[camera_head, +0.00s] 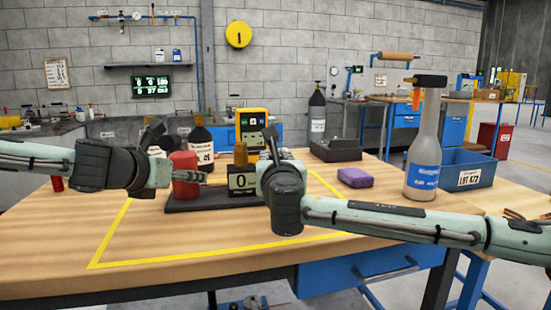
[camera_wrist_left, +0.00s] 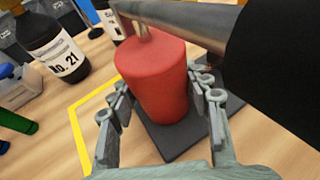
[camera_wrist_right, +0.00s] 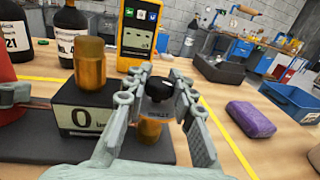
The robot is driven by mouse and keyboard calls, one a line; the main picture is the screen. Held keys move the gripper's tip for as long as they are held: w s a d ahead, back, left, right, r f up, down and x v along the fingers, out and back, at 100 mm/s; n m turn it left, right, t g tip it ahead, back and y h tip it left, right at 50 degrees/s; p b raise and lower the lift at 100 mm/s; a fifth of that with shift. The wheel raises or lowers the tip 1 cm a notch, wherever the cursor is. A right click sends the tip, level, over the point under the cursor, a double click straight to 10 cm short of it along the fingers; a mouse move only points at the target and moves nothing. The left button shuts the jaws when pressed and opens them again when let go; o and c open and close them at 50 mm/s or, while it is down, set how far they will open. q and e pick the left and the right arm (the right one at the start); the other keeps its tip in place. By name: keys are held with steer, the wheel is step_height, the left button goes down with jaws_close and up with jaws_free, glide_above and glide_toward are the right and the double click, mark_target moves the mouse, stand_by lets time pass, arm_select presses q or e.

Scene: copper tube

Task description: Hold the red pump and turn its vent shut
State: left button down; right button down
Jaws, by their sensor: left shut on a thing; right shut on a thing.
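The red pump (camera_head: 184,168) stands on a dark base plate (camera_head: 190,206). My left gripper (camera_head: 175,165) is shut on the pump's body; in the left wrist view its fingers lie on both sides of the red cylinder (camera_wrist_left: 155,85). My right gripper (camera_wrist_right: 155,80) is shut on the vent's black knob (camera_wrist_right: 158,91), which sits above a brass body (camera_wrist_right: 150,131). The knob is mostly hidden in the head view. A dark block with a "0" display (camera_wrist_right: 86,117) and a brass cylinder (camera_wrist_right: 90,62) stand between the pump and the vent.
A yellow meter (camera_head: 251,127) and dark bottles (camera_head: 201,143) stand behind the pump. To the right are a purple block (camera_head: 355,177), a tall grey bottle (camera_head: 424,150) and a blue bin (camera_head: 468,172). Yellow tape (camera_head: 150,259) marks the table, whose front is clear.

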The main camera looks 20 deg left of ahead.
steer(key=shift+s+h, duration=0.1)
steer(key=shift+h, duration=0.2)
steer(key=c, duration=1.2)
jaws_free()
steer(key=v, duration=1.2)
steer(key=shift+f, duration=0.1)
